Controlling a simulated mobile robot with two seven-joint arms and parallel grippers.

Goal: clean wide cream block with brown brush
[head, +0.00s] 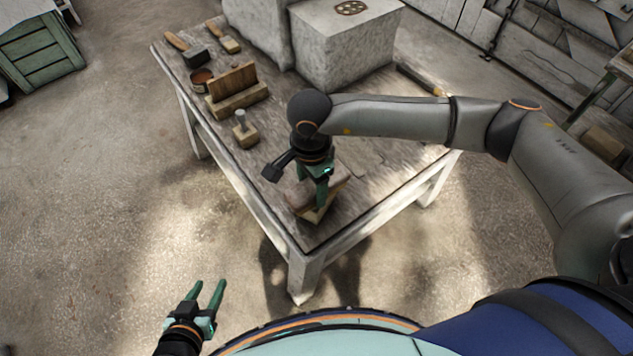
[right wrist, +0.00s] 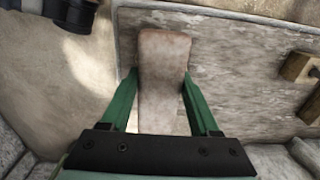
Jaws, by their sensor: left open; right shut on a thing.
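My right gripper (head: 318,198) points down at the table's near corner and is shut on the brown brush (right wrist: 163,65), a flat, worn brown piece between its fingers in the right wrist view. Under it in the head view the wide cream block (head: 319,214) shows only in part, at the near corner; the gripper and brush cover the rest. The brush is directly above the block; I cannot tell whether they touch. My left gripper (head: 208,296) is open and empty, off the table at the lower left.
The wooden table (head: 375,190) also bears a slotted wooden block (head: 238,101), a small pegged block (head: 244,135), a tin (head: 201,80) and two brushes (head: 190,50) at the far left. Large grey stone blocks (head: 345,50) stand at the back. A green crate (head: 40,55) is upper left.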

